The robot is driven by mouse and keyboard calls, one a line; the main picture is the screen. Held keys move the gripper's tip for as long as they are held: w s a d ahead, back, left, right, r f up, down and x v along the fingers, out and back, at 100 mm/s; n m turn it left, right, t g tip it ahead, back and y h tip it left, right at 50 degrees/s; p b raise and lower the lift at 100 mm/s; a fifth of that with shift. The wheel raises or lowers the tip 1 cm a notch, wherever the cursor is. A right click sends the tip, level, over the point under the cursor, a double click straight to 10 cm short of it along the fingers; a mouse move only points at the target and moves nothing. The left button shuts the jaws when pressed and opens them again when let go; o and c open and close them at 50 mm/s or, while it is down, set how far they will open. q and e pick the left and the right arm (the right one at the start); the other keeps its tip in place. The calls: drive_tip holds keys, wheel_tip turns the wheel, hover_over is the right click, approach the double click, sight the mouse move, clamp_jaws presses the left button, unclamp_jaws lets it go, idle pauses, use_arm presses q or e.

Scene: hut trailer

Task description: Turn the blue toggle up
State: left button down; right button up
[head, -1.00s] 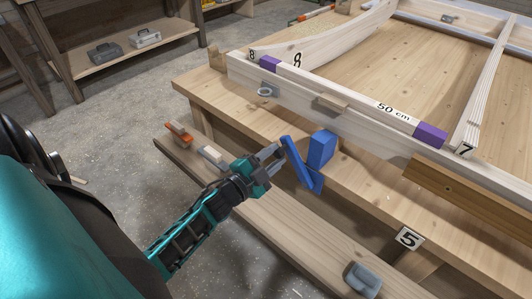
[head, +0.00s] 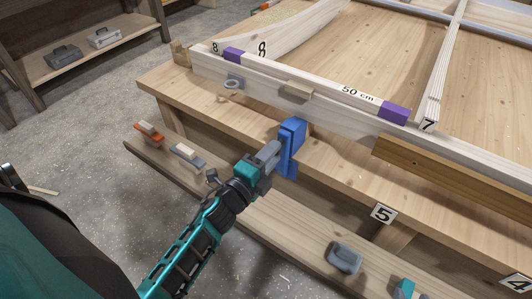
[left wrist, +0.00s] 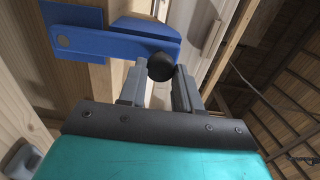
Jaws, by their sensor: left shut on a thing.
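The blue toggle (head: 292,140) is on the front edge of the wooden bench. In the head view its lever stands close against its blue block, roughly upright. In the left wrist view the blue lever (left wrist: 110,43) runs from a blue plate (left wrist: 72,16) to a black knob (left wrist: 160,67) at its free end. My left gripper (head: 273,153) is at the toggle. In the wrist view its two fingers (left wrist: 160,78) are closed around the black knob. In the head view the fingers hide the knob. My right gripper does not show.
A long lower plank (head: 245,215) runs in front of the bench and bears small tools, including a grey one (head: 344,258). A light beam (head: 300,92) with purple blocks lies on the bench top (head: 155,90). A number 5 tag (head: 383,213) is nearby.

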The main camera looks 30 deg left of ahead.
use_arm(q)
drive_tip(key=shift+d, duration=0.1)
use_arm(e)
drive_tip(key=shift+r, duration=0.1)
use_arm(q)
drive_tip(key=c, duration=1.2)
unclamp_jaws()
drive_tip(key=o, duration=0.4)
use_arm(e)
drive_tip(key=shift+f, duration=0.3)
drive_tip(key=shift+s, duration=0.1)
